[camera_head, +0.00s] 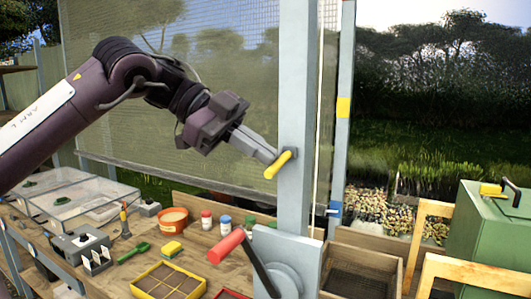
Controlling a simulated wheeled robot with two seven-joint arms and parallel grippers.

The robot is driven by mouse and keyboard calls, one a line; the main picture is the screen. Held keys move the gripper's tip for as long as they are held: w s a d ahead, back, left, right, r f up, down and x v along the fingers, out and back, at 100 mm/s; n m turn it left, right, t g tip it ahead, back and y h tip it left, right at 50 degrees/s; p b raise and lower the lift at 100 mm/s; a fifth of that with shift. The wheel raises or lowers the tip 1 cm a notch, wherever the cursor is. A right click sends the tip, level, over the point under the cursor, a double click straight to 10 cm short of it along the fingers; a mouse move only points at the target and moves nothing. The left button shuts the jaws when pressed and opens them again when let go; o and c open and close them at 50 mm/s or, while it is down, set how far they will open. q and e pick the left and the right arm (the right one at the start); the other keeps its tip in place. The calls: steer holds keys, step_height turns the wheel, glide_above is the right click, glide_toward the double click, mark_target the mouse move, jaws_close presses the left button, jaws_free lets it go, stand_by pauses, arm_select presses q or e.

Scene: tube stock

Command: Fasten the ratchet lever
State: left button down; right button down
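A short lever with a yellow grip (277,165) is mounted on the pale blue-grey upright post (296,100) and slants down to the left. My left gripper (271,154) reaches in from the upper left, its fingers close together, with the tips at the upper side of the yellow grip. I cannot tell whether they touch it or are just in front of it. My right gripper is not in view.
A mesh screen (200,60) hangs behind my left arm. The wooden bench holds a yellow divided tray (168,281), an orange tub (173,219), small jars and clear-lidded boxes (75,199).

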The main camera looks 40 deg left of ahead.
arm_select(q)
step_height(320, 180, down, 3)
steer(key=m+t+b, duration=0.2)
steer(key=b, duration=0.3)
steer(key=shift+b, duration=0.3)
steer(key=shift+d+r, duration=0.1)
steer(key=shift+r, duration=0.05)
steer(key=shift+r+p, duration=0.75)
steer(key=shift+p, duration=0.1)
steer(key=shift+s, duration=0.1)
